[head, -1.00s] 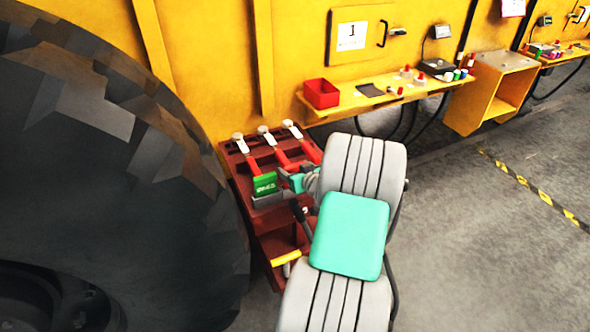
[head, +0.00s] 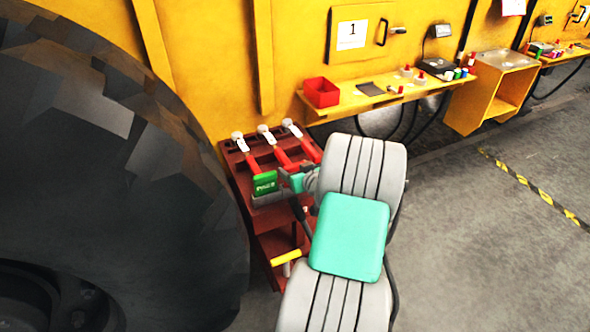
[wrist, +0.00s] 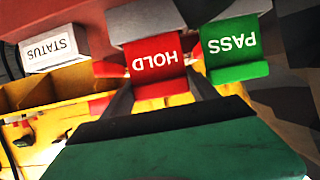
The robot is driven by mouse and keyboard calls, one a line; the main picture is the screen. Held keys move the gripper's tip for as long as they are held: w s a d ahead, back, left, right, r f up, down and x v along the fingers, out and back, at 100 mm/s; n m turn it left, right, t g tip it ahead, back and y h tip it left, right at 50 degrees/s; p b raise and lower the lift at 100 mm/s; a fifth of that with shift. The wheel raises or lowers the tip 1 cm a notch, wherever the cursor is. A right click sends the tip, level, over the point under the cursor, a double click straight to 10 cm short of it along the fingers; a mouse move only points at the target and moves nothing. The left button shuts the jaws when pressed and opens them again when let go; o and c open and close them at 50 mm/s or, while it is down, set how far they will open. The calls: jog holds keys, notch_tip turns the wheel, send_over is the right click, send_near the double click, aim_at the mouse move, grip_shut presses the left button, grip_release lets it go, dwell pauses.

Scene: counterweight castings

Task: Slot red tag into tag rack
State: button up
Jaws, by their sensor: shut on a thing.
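The red tag (wrist: 155,68), lettered HOLD, appears upside down in the wrist view. My gripper (wrist: 160,98) is shut on it, with a dark finger on each side. The tag's edge meets a grey pocket of the tag rack (wrist: 145,22); I cannot tell how deep it sits. A green PASS tag (wrist: 234,48) stands in the neighbouring grey pocket. In the head view the green tag (head: 265,182) shows at the rack (head: 267,199), with my gripper (head: 290,182) just right of it. The red tag cannot be made out there.
A white STATUS plate (wrist: 55,50) is beside the rack. The dark red stand (head: 238,172) carries several red-handled tools. A huge tyre (head: 120,150) is close on the left. A yellow shelf (head: 350,103) holds a red bin (head: 321,92). The floor at right is clear.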

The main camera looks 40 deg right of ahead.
jog(key=shift+f, duration=0.1)
jog(key=o, duration=1.4)
notch_tip(320, 180, up, 11)
jog(key=p, duration=0.9)
jog(key=shift+f+b, duration=0.3)
jog(key=shift+b, duration=0.55)
jog(key=b, duration=0.4)
jog(key=shift+s+f+b, duration=0.15)
jog(key=shift+f+b, duration=0.1)
jog(key=shift+b, duration=0.15)
jog(key=shift+s+b, duration=0.1)
jog(key=shift+b, duration=0.45)
jog(key=b, duration=0.3)
jog(key=shift+s+a+f, duration=0.1)
jog(key=shift+s+a, duration=0.05)
jog(key=shift+s, duration=0.15)
